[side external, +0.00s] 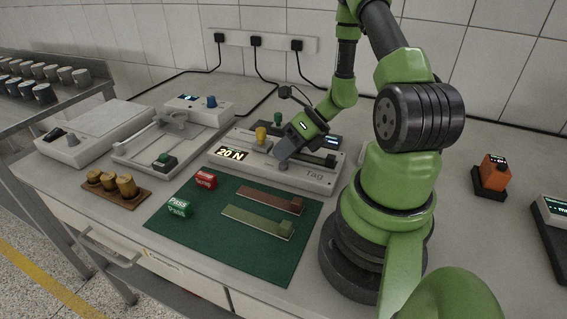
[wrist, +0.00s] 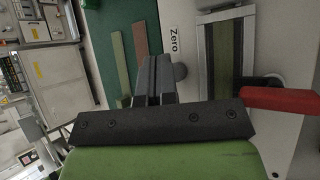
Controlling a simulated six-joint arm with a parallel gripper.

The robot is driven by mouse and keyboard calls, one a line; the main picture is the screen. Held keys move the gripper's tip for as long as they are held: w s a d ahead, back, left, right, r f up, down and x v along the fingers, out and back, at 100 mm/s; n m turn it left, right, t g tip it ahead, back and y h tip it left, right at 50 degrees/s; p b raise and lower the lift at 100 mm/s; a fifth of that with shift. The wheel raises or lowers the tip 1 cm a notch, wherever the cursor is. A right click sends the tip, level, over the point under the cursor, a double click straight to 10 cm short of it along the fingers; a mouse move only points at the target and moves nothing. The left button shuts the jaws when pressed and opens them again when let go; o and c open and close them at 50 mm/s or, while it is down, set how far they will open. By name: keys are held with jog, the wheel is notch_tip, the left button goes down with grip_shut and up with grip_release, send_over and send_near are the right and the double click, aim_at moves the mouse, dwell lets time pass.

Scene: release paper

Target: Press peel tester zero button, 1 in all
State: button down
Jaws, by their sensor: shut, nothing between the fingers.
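The peel tester (side external: 315,177) is a light grey bench unit in the side view, with a "20 N" plate and a "Tag" label on its front. In the wrist view its pale top (wrist: 183,110) carries a "Zero" label (wrist: 174,42). A round grey button (wrist: 180,72) sits just below that label, partly hidden by my fingers. My gripper (side external: 282,160) is shut and empty, low over the front of the tester. In the wrist view the closed fingertips of my gripper (wrist: 153,65) are just left of the button. I cannot tell whether they touch the tester.
A green mat (side external: 215,245) with two strips, a red block (side external: 205,180) and a green "Pass" block (side external: 179,207) lies in front of the tester. Brass weights (side external: 110,183) stand at the left. A red lever (wrist: 285,99) is right of my fingers in the wrist view.

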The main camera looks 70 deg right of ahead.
jog(key=shift+f, duration=0.45)
dwell(0.6)
jog(key=shift+r, duration=0.95)
jog(key=shift+r, duration=2.5)
